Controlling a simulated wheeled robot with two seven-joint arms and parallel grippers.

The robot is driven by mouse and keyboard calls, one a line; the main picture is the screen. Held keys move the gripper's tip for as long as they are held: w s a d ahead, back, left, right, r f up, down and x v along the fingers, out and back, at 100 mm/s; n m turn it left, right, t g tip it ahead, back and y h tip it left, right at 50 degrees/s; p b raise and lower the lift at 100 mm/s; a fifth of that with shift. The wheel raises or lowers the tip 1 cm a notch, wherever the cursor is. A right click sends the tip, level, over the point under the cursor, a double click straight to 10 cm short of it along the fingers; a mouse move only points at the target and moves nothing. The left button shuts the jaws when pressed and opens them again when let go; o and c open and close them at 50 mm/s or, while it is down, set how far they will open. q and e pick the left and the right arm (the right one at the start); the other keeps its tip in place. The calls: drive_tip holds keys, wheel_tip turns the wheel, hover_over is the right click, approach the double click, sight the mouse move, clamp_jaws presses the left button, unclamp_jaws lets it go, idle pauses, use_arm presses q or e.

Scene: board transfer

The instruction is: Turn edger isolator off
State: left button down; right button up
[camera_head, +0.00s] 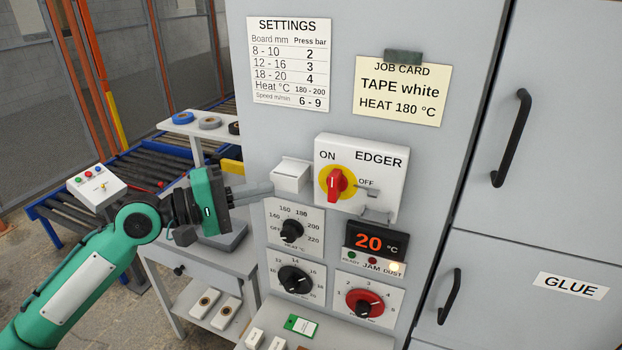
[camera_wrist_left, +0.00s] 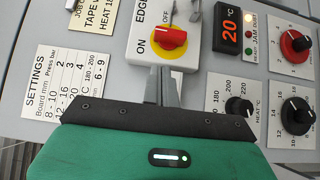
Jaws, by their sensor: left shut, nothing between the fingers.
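The edger isolator (camera_head: 386,171) is a white box on the grey cabinet front, marked ON and OFF. Its red handle (camera_head: 337,184) sits on a yellow disc and stands upright, pointing up to the ON side; OFF is to its right. In the left wrist view the red handle (camera_wrist_left: 171,38) lies beyond the fingertips. My left gripper (camera_head: 268,188) is shut and empty, left of the isolator and apart from the handle. Its fingers show together in the left wrist view (camera_wrist_left: 162,85). My right gripper is out of view.
A small white box (camera_head: 291,174) sticks out between my fingers and the isolator. A grey hasp (camera_head: 374,213) hangs at the isolator's lower right. Below are a display (camera_head: 376,240) reading 20 °C, a lit DUST lamp (camera_head: 394,268) and several dials. A side table (camera_head: 170,255) stands left.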

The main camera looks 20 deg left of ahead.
sight(335, 186)
use_arm(q)
drive_tip(key=p+x, duration=0.5)
drive_tip(key=x, duration=0.3)
drive_tip(key=shift+w+d+r, duration=0.15)
drive_tip(key=shift+w+d, duration=0.05)
drive_tip(key=shift+w, duration=0.05)
drive_tip(key=shift+w+d+p, duration=0.3)
drive_tip(key=shift+w+d, duration=0.2)
drive_tip(key=shift+d, duration=0.05)
drive_tip(key=shift+a, duration=0.1)
